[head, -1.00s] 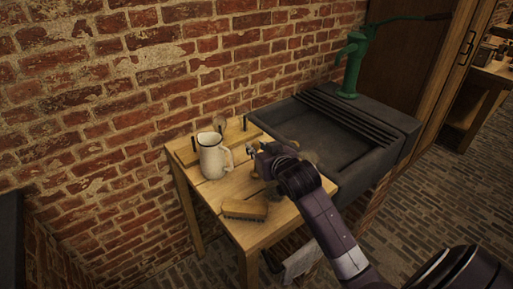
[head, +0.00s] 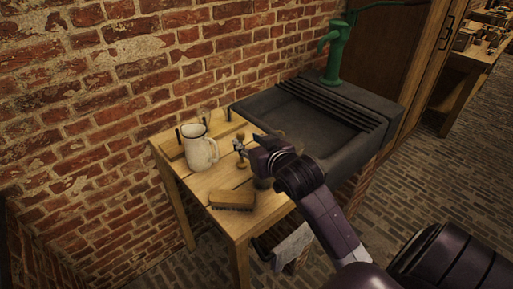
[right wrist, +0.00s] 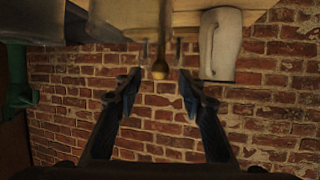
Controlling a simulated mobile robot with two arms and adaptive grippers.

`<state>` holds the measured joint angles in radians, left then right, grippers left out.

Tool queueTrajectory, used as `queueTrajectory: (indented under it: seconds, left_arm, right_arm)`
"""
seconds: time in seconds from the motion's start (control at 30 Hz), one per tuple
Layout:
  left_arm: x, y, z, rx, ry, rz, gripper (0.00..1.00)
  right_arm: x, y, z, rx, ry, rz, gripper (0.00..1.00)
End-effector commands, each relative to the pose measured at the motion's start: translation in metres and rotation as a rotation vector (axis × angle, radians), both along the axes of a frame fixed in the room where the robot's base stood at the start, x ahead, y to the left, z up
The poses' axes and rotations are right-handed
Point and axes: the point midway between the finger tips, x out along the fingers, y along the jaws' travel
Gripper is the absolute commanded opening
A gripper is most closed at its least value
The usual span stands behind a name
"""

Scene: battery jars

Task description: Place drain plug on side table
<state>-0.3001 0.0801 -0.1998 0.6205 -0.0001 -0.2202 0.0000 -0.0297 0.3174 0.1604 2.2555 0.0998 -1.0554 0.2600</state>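The side table (head: 222,232) is a light wooden table against the brick wall, left of a dark stone sink (head: 330,135). My right gripper (head: 240,147) is low over the table's right part, beside the cream jug (head: 200,150). In the right wrist view its two fingers (right wrist: 158,88) are apart, with a gap on each side of a slim upright piece with a rounded tan end (right wrist: 160,69). I cannot tell whether this is the drain plug. A small tan piece (head: 241,163) shows below the fingertips in the head view. My left gripper is out of view.
A wooden brush (head: 232,200) lies near the table's front. A wooden rack (head: 222,129) with pegs stands along the back. A dark round thing (head: 262,183) is partly hidden under my right gripper. A green pump (head: 335,55) stands behind the sink. A cloth (head: 293,247) hangs below.

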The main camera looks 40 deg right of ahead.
Motion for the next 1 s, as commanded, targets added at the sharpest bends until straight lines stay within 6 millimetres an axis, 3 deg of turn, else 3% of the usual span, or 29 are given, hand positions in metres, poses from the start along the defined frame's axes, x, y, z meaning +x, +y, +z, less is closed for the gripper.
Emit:
queueTrajectory:
  seconds: [0.2,0.4,1.0]
  left_arm:
    - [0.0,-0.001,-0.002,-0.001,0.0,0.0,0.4]
    - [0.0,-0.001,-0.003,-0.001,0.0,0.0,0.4]
    - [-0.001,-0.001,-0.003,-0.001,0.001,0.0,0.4]
  right_arm:
    - [-0.039,0.008,0.014,-0.001,0.0,0.001,0.37]
    - [-0.057,0.011,0.022,0.0,0.0,0.0,0.37]
    - [-0.06,0.011,0.023,0.0,0.0,0.0,0.37]
